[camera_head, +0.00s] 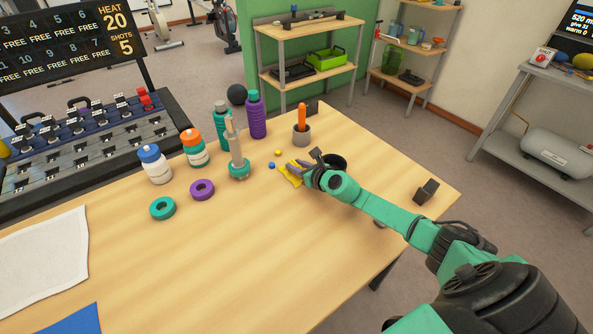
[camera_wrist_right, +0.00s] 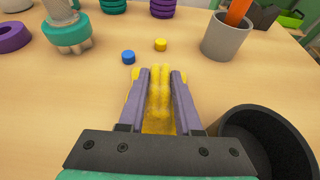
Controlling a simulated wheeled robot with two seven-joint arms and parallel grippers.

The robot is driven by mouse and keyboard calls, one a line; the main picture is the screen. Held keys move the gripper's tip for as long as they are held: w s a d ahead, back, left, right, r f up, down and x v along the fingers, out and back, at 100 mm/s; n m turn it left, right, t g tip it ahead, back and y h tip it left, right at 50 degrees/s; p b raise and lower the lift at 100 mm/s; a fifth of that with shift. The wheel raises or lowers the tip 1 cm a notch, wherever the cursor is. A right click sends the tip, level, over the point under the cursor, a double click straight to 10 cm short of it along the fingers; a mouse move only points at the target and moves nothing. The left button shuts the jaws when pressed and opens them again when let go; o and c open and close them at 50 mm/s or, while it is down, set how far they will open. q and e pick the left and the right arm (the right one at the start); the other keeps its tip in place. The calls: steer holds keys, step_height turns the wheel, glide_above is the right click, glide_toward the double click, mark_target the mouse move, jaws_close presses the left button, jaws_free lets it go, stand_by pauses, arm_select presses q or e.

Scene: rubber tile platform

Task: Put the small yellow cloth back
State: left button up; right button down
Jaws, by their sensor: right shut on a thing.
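The small yellow cloth (camera_head: 291,176) is at the middle of the wooden table, at the tips of my right gripper (camera_head: 299,167). In the right wrist view the yellow cloth (camera_wrist_right: 158,115) is pinched between the two purple-grey fingers of my right gripper (camera_wrist_right: 158,75). Whether it touches the table cannot be told. A black cup (camera_wrist_right: 265,140) stands just to the right of the gripper, and shows partly behind it in the head view (camera_head: 337,161). My left gripper is not in view.
A grey cup (camera_head: 302,137) with an orange stick stands beyond the gripper. Small blue (camera_head: 271,165) and yellow (camera_head: 278,153) pieces lie near the fingertips. Rings, bottles and a peg (camera_head: 237,150) stand to the left. A white cloth (camera_head: 40,255) lies front left. The table's front middle is clear.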

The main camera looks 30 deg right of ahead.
mark_target(297, 165)
steer(key=c, duration=0.6)
jaws_free()
steer(key=shift+r, duration=0.15)
steer(key=shift+s+r, duration=0.1)
steer(key=shift+s, duration=0.2)
steer(key=p+v, duration=0.2)
steer(key=v, duration=0.2)
steer(key=shift+s+d+r, duration=0.1)
steer(key=shift+s, duration=0.2)
steer(key=v, duration=0.5)
steer(key=shift+s+d, duration=0.1)
steer(key=shift+s, duration=0.1)
steer(key=shift+s+r, duration=0.25)
steer(key=shift+s, duration=0.45)
